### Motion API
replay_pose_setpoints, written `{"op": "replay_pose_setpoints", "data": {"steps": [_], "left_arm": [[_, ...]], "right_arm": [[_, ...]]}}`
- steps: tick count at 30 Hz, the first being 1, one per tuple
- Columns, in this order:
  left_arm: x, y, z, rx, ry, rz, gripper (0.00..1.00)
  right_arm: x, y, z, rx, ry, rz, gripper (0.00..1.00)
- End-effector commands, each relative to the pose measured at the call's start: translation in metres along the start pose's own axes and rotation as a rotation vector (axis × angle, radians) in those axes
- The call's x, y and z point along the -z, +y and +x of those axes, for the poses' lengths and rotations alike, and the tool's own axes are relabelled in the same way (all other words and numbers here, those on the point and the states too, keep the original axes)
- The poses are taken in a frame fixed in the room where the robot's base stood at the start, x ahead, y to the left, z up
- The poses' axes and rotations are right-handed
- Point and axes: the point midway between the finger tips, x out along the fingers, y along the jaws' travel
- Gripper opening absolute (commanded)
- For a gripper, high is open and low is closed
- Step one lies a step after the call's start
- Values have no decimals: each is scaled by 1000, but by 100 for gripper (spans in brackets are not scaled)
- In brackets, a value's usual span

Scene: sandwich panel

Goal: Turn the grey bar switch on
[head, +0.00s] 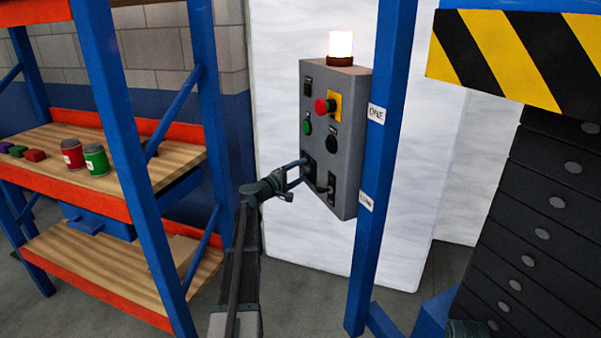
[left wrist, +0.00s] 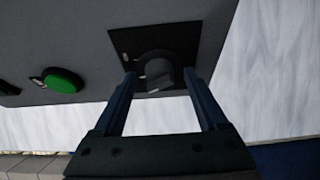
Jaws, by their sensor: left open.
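The grey control panel (head: 345,120) stands upright beside a blue post. Low on its face is a switch on a black square plate (head: 308,161); in the left wrist view its dark rounded knob has a grey bar (left wrist: 158,80) across it. My left gripper (head: 304,170) is at this switch. In the left wrist view my open left gripper (left wrist: 159,74) has one finger on each side of the knob. I cannot tell whether the fingers touch it. The bar looks slightly tilted.
The panel also carries a green button (head: 307,127), a red stop button (head: 322,106) on yellow, a black knob (head: 332,143) and another switch (head: 330,188) at lower right. A lit lamp (head: 340,45) tops it. A blue rack post (head: 375,190) stands close on the right.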

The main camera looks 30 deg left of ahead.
Motion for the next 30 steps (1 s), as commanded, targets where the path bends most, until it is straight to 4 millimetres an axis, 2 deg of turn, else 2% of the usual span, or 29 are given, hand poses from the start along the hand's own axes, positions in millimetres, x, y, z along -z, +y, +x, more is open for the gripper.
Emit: {"op": "replay_pose_setpoints", "data": {"steps": [10, 11, 23, 30], "left_arm": [[0, 0, 3, 0, 0, 0, 75], [0, 0, 3, 0, 0, 0, 72], [0, 0, 3, 1, -1, 1, 0], [0, -1, 3, -4, -1, 13, 0]], "right_arm": [[0, 0, 0, 0, 0, 0, 50], [0, 0, 0, 0, 0, 0, 50], [0, 0, 0, 0, 0, 0, 50], [0, 0, 2, 0, 0, 0, 50]]}}
